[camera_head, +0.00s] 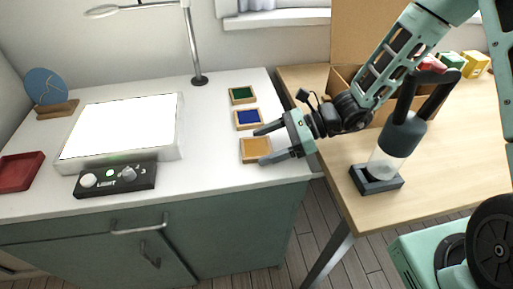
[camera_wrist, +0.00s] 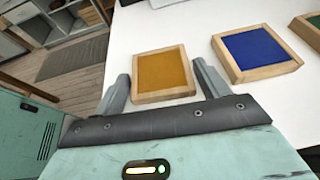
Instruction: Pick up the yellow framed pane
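The yellow framed pane (camera_head: 254,152) lies flat on the white counter, nearest the front of a row of framed panes. It has a light wooden frame and also shows in the wrist view (camera_wrist: 163,72). My gripper (camera_head: 262,146) is open, with one finger on each side of the yellow pane in the wrist view (camera_wrist: 160,84). The fingers are empty. I cannot tell whether they touch the frame.
A blue framed pane (camera_head: 248,118) lies just behind the yellow one, and a green framed pane (camera_head: 242,95) behind that. A light panel (camera_head: 176,153) with a control box (camera_head: 115,180) is to the left.

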